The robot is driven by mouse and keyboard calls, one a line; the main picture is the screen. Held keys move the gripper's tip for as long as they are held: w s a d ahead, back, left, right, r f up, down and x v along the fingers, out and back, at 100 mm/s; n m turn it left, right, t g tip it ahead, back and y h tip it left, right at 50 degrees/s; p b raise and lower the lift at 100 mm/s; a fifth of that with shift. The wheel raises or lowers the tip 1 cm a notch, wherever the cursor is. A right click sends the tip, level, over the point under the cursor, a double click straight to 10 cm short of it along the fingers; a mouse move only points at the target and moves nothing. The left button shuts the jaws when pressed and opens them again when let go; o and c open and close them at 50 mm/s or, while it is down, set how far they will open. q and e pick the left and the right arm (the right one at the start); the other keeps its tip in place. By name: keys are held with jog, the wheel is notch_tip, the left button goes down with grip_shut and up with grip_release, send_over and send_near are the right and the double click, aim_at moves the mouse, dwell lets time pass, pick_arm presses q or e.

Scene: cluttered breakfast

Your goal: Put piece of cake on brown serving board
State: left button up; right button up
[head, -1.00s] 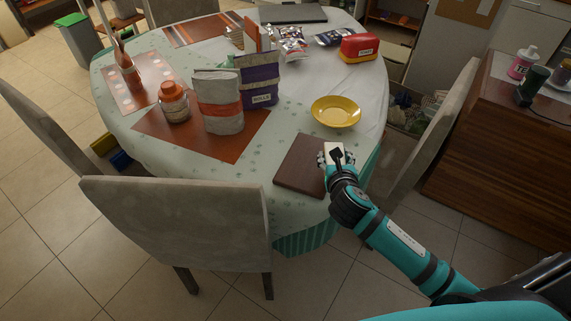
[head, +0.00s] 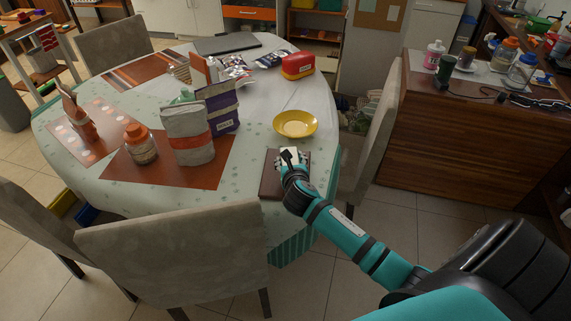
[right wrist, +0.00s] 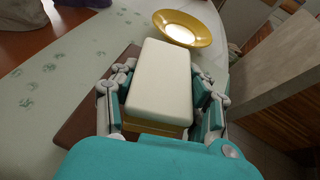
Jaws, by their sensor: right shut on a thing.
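The piece of cake (right wrist: 160,78), a block with a white top and yellowish side, is between the fingers of my right gripper (right wrist: 162,100) in the right wrist view. In the head view my right gripper (head: 290,158) is shut on it over the brown serving board (head: 270,182). The board is dark brown and flat, near the table's front right edge, and partly hidden by my gripper and arm. It also shows behind the cake in the right wrist view (right wrist: 84,138). I cannot tell whether the cake touches the board. My left gripper is not in view.
A yellow plate (head: 295,124) stands just behind the board. Bags (head: 188,135), a jar (head: 140,145) and a red box (head: 298,65) stand on the table. Grey chairs (head: 170,255) crowd its front and right side. Clear tablecloth lies left of the board.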

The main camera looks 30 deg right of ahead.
jog(key=shift+w+d+f, duration=0.1)
jog(key=shift+w+d, duration=0.05)
jog(key=shift+w, duration=0.45)
jog(key=shift+w+d+f, duration=0.1)
jog(key=shift+w, duration=0.5)
jog(key=shift+w+f, duration=0.15)
notch_tip(320, 180, down, 3)
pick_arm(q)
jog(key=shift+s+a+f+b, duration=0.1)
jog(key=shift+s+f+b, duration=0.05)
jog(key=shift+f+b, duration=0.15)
pick_arm(e)
jog(key=shift+f, duration=0.15)
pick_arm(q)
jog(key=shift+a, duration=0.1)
pick_arm(e)
jog(key=o, duration=1.2)
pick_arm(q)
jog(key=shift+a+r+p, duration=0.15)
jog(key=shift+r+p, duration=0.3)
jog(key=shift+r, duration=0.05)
pick_arm(e)
jog(key=v, duration=1.2)
